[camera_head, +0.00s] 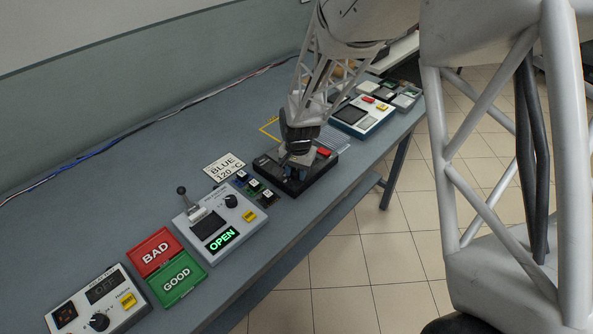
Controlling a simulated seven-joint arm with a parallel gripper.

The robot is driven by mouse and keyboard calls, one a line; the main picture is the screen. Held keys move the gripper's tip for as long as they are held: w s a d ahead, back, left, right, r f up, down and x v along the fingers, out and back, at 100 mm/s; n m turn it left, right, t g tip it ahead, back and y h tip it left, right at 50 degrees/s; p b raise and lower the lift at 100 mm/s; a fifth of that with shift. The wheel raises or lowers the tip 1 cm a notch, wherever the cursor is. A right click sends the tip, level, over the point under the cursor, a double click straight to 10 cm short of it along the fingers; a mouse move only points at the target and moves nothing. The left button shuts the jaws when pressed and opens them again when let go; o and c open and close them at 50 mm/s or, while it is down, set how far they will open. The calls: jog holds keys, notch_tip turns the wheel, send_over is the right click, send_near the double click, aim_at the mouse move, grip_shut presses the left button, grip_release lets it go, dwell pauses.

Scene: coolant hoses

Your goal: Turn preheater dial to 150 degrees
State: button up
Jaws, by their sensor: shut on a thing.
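A second white box (219,222) has a lever, a black knob (231,201) and a green OPEN display.
A card (224,168) reads BLUE 120 °C. Small coloured blocks (255,187) stand beside the black device. Red BAD (155,251) and green GOOD (177,279) plates lie between the white boxes. A blue-white device (362,115) stands farther back. The table's left side is clear.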

aim_at(298, 171)
jog(key=shift+m, duration=0.9)
jog(key=o, duration=0.9)
jog(key=shift+r, duration=0.1)
jog(key=shift+s+d+r, duration=0.1)
jog(key=shift+d+r, duration=0.05)
jog(key=shift+r, duration=3.7)
